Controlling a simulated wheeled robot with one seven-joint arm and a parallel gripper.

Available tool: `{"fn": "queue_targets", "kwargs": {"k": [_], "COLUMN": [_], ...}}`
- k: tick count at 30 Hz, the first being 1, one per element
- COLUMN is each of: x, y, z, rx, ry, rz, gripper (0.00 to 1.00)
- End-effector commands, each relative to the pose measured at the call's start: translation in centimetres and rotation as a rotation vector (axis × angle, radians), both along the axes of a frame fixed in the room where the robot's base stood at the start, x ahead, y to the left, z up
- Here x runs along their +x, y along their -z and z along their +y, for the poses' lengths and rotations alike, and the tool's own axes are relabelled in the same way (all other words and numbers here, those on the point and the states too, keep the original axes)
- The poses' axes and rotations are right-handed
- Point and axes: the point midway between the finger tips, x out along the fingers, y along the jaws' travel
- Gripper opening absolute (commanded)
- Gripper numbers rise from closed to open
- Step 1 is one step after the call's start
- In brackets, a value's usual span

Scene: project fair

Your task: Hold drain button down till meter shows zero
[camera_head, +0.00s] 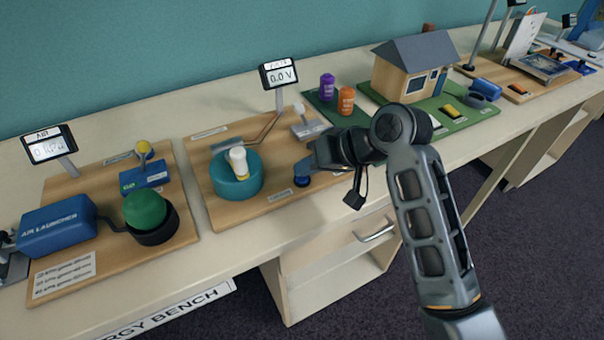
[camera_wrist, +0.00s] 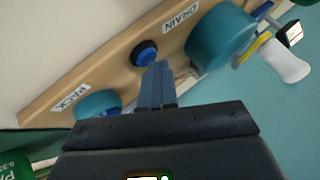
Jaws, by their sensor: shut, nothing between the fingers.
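The blue drain button (camera_head: 302,181) sits in a dark ring near the front edge of the middle wooden board. In the wrist view the button (camera_wrist: 145,53) is beside the DRAIN label (camera_wrist: 180,15). My gripper (camera_head: 303,169) is shut and empty, its fingertips right at the button. In the wrist view the fingertips (camera_wrist: 161,68) are just beside the button; I cannot tell whether they touch it. The meter (camera_head: 279,75) stands on a post behind the board and appears to read 0.0 V.
A teal drum (camera_head: 236,182) with a white handle stands left of the button. The air launcher board (camera_head: 110,215) is at left, a model house (camera_head: 408,75) at right. The bench's front edge is close.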

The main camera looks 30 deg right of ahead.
Motion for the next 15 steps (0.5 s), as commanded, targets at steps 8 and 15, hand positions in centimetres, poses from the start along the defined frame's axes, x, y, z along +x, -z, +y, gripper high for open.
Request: {"fn": "queue_targets", "kwargs": {"k": [8,15], "x": [0.0,0.0], "y": [-0.2,-1.3], "z": [0.0,0.0], "rx": [0.001,0.001], "ry": [0.000,0.000], "rz": [0.001,0.001], "gripper": [0.00,0.00]}}
